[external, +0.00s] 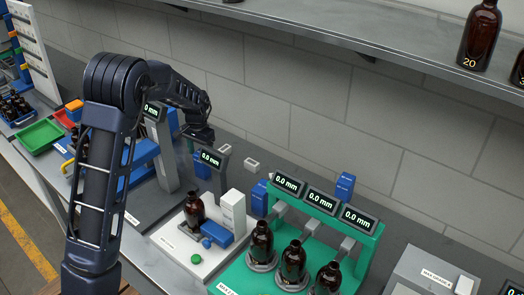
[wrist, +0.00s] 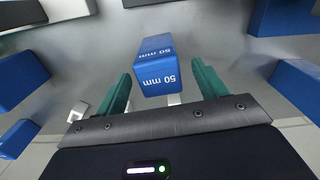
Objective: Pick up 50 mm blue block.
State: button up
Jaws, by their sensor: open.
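The blue block marked "50 mm" (wrist: 155,72) stands on the grey surface in the wrist view, its label upside down on the near face and top. It lies between the two teal fingers of my gripper (wrist: 162,80), with a visible gap on each side. The fingers are open and hold nothing. In the external view my gripper (external: 203,136) is low over the back of the bench, just above a blue block (external: 202,166) partly hidden by a display; its label cannot be read there.
Other blue blocks (wrist: 18,80) stand left and right in the wrist view. A white station with an amber bottle (external: 194,212) is in front, and a green stand (external: 318,218) with several bottles is at right. Small white pieces (external: 252,165) lie near the wall.

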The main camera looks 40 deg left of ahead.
notch_tip(320, 180, down, 5)
jog(key=shift+r, duration=0.1)
jog(key=c, duration=1.2)
jog(key=shift+r, duration=0.1)
